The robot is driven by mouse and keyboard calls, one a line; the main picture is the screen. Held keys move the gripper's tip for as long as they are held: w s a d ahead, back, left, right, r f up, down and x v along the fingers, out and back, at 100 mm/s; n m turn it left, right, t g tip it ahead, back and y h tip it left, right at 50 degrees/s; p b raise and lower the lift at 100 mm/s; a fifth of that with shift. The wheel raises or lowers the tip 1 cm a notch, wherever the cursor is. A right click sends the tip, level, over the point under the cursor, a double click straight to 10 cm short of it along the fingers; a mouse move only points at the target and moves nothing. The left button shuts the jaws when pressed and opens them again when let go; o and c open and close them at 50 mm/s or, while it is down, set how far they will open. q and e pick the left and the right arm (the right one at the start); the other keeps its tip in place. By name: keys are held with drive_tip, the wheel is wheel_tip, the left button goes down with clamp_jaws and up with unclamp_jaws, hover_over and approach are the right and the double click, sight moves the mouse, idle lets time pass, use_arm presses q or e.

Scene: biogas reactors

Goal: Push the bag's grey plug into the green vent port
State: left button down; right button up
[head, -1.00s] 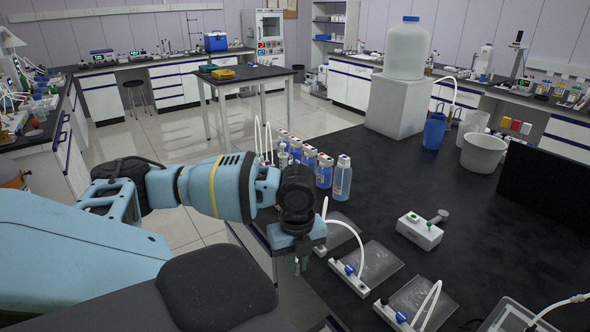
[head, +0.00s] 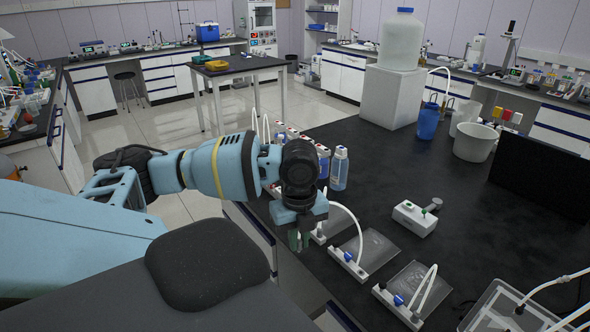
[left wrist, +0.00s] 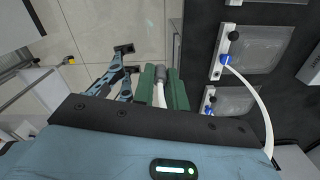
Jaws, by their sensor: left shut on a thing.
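My left gripper (head: 299,240) is shut on the grey plug (left wrist: 160,73), which sits between the green fingers in the left wrist view. A white tube runs back from the plug. The fingers hang just off the near edge of the black bench, beside the nearest clear bag (left wrist: 230,103); that bag is mostly hidden by the gripper in the head view. A white box (head: 415,219) stands farther right on the bench, with a small green port (head: 407,205) on top and a grey knob at its right end. The plug and box are well apart. My right gripper is not in view.
Two more clear bags (head: 372,250) with white bars, blue valves and looped tubes lie along the near edge. Bottles (head: 339,169) stand behind the gripper. A clear bin (head: 500,308) is at the lower right. The bench around the white box is clear.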

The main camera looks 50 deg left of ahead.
use_arm(q)
drive_tip(key=shift+r, duration=2.1)
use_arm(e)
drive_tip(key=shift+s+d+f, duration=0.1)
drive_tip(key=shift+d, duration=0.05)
